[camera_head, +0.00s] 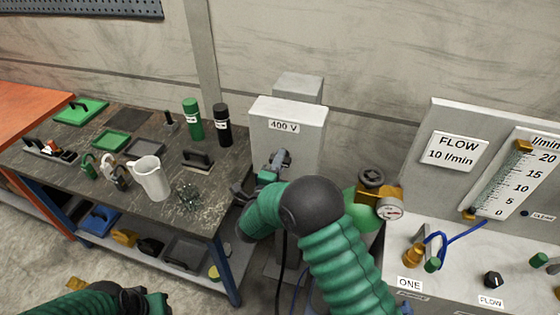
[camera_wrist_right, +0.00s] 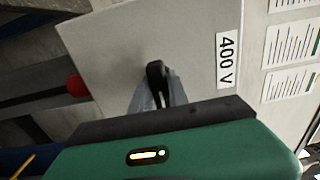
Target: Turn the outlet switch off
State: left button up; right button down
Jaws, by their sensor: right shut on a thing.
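The outlet box (camera_head: 298,118) is a pale grey cabinet labelled 400 V, standing right of the dark workbench. It also fills much of the right wrist view (camera_wrist_right: 130,45). Its switch is a dark handle (camera_wrist_right: 156,80) on the front face. My right gripper (camera_head: 272,170) is at the front of the box, its fingers closed around the handle; in the right wrist view the grey fingertips (camera_wrist_right: 158,95) flank it. Part of the handle is hidden by the fingers. My left arm shows only at the bottom left edge of the head view; its gripper's fingers are not visible.
The workbench (camera_head: 60,160) holds a white jug (camera_head: 151,178), green and black bottles (camera_head: 222,125), padlocks and trays. At right stands a panel with a flow gauge (camera_head: 518,175). A green cylinder with a pressure gauge (camera_head: 390,209) is close beside my right arm.

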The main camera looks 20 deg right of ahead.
jog(key=shift+f+n, duration=0.2)
jog(key=shift+n, duration=0.2)
jog(key=n+b, duration=0.1)
jog(key=n, duration=0.2)
jog(key=shift+n, duration=0.3)
jog(key=n, duration=0.4)
jog(key=shift+a+n, duration=0.1)
jog(key=shift+n, duration=0.2)
jog(key=n, duration=0.4)
jog(key=shift+s+p, duration=0.1)
jog(key=shift+p, duration=0.25)
jog(key=shift+f+n+p, duration=0.15)
jog(key=shift+n+p, duration=0.5)
jog(key=shift+n, duration=1.85)
jog(key=c, duration=1.3)
grip_release()
jog(key=shift+r, duration=0.2)
